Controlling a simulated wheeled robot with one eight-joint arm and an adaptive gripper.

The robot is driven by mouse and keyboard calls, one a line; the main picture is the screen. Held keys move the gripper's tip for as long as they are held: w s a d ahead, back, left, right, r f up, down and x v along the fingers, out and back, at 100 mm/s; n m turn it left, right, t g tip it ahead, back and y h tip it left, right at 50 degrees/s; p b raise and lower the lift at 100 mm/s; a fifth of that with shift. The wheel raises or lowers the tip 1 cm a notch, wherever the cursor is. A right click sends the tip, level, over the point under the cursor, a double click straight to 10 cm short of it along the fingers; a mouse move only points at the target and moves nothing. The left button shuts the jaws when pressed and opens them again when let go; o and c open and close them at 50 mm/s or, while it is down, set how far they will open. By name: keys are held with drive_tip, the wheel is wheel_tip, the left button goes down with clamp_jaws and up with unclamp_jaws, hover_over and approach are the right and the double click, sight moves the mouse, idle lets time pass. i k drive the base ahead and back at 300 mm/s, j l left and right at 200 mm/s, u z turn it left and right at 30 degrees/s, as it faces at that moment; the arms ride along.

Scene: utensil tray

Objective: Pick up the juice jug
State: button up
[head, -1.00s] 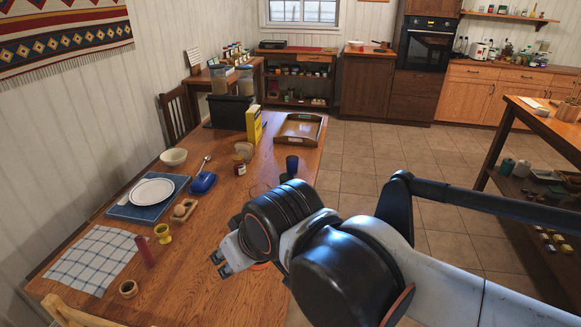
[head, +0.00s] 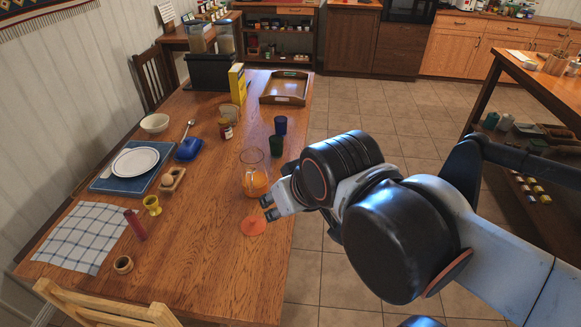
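The juice jug (head: 255,183) is a clear jug with orange juice in its lower part. It stands upright on the wooden table (head: 200,240) near the right edge. My gripper (head: 268,208) is just in front and to the right of the jug, with its fingers pointing left toward the table. The two fingertips show a gap with nothing between them. Whether a finger touches the jug cannot be told. An orange-red flat piece (head: 253,225) lies on the table below my gripper.
A blue cup (head: 281,125) and a dark green cup (head: 276,145) stand close behind the jug. A jar (head: 225,130), a yellow box (head: 237,82) and a wooden tray (head: 285,88) are farther back. A red cylinder (head: 135,225) and yellow egg cup (head: 152,205) stand left. The table middle is clear.

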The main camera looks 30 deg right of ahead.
sight(254, 177)
drive_tip(key=z, duration=0.2)
drive_tip(key=i+l, duration=0.45)
drive_tip(key=l, duration=0.25)
drive_tip(key=i+l, duration=0.25)
drive_tip(key=i+l+u, duration=0.1)
drive_tip(key=u, duration=0.4)
drive_tip(key=l+u, duration=0.35)
drive_tip(key=u, duration=0.15)
drive_tip(key=l+u, duration=0.3)
drive_tip(key=u, duration=1.15)
